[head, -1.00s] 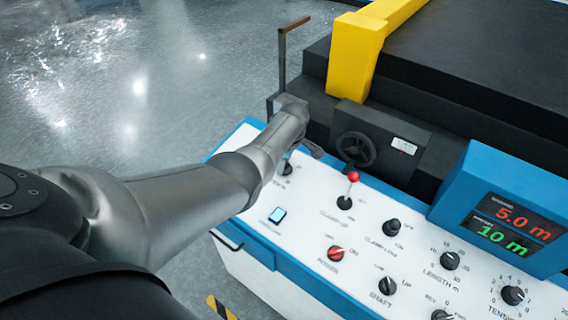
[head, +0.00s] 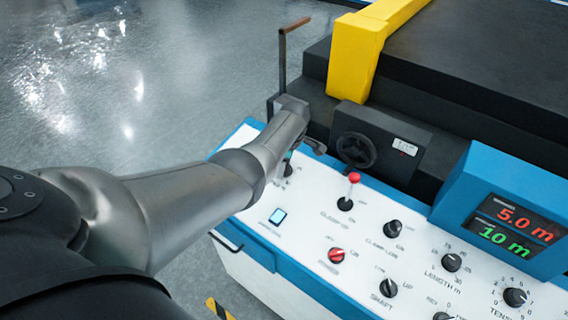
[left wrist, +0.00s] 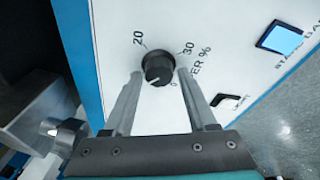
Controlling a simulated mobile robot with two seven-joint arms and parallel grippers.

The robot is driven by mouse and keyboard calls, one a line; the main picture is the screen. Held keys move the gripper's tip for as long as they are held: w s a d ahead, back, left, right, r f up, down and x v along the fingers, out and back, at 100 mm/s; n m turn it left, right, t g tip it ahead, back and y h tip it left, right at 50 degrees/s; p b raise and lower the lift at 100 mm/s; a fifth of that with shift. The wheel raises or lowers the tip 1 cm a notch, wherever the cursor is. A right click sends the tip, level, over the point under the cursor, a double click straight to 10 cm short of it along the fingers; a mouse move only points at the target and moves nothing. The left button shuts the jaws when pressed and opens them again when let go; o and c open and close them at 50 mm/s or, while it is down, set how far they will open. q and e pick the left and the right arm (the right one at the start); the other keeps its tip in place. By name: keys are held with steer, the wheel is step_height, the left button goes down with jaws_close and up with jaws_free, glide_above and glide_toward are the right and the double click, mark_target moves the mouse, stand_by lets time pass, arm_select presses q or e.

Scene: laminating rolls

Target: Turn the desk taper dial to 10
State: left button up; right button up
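The taper dial (left wrist: 158,68) is a black round knob on the white panel in the left wrist view. The numbers 20, 30 and 0 show around it; no 10 is visible. A faint light mark shows low on its face, too small to read as a setting. My left gripper (left wrist: 160,74) has one finger on each side of the dial, tips close to its sides. A narrow gap seems to show on the right; contact on the left is unclear. In the head view my left arm mostly hides the dial. My right gripper is in neither view.
The panel (head: 315,215) also holds a red-topped lever (head: 353,180), a red knob (head: 337,255), several black knobs and a lit blue button (head: 278,216). A handwheel (head: 356,150) and upright crank (head: 283,65) stand behind. A display (head: 510,225) reads 5.0 m and 10 m.

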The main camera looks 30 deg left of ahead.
arm_select(q)
steer(key=shift+o, duration=0.9)
steer(key=shift+r, duration=0.15)
steer(key=shift+d+r+p, duration=0.1)
steer(key=shift+r+p, duration=0.2)
steer(key=w+p+v, duration=0.1)
steer(key=p+v, duration=0.2)
steer(key=v, duration=0.4)
steer(key=w+a+v, duration=0.1)
steer(key=v, duration=0.6)
glide_above(287, 175)
steer(key=s+d, duration=0.1)
steer(key=d, duration=0.1)
steer(key=shift+a+r+p, duration=0.2)
steer(key=shift+p, duration=0.1)
